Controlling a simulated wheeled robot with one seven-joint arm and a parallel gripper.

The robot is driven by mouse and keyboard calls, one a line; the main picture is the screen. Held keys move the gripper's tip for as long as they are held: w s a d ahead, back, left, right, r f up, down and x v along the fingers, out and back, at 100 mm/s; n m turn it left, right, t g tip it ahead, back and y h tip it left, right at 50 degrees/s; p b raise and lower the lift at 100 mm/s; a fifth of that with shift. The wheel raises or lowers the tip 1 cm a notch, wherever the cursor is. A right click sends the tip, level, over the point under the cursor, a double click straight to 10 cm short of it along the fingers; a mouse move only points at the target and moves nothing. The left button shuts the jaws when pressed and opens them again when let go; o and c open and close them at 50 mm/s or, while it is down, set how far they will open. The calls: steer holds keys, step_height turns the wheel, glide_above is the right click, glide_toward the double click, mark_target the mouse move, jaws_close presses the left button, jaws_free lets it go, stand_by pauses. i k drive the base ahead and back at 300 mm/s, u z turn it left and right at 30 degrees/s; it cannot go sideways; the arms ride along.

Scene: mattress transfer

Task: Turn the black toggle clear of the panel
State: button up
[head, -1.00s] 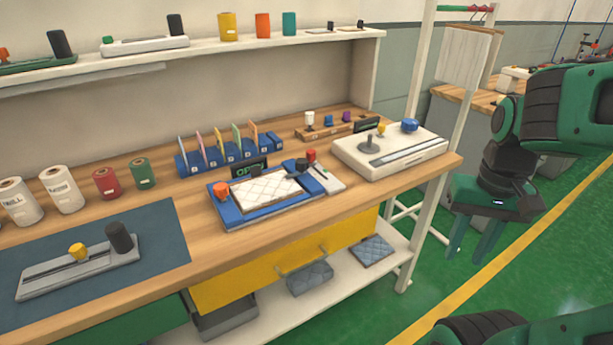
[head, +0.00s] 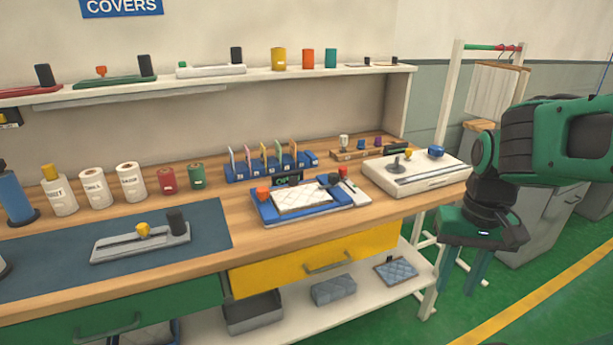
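A blue fixture (head: 272,218) on the wooden workbench holds a white quilted panel (head: 302,199). An orange knob (head: 262,193) stands at its left corner. A black toggle (head: 333,180) stands at the fixture's far right corner, by the panel's edge; its exact turn, and whether it overlaps the panel, are too small to tell. A small dark part also shows at the panel's far edge, before a display with green letters (head: 287,180). My gripper (head: 456,284) hangs pointing down at the right, beyond the bench end, far from the fixture. Its fingers are apart and empty.
A white device (head: 417,182) with a grey lever and blue knob sits right of the fixture. A rack of coloured cards (head: 270,172) stands behind. A grey slider plate (head: 140,243) lies on the left mat. A white post and rail stand near my gripper.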

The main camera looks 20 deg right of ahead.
mark_target(333, 178)
steer(key=u, duration=0.1)
steer(key=i, duration=1)
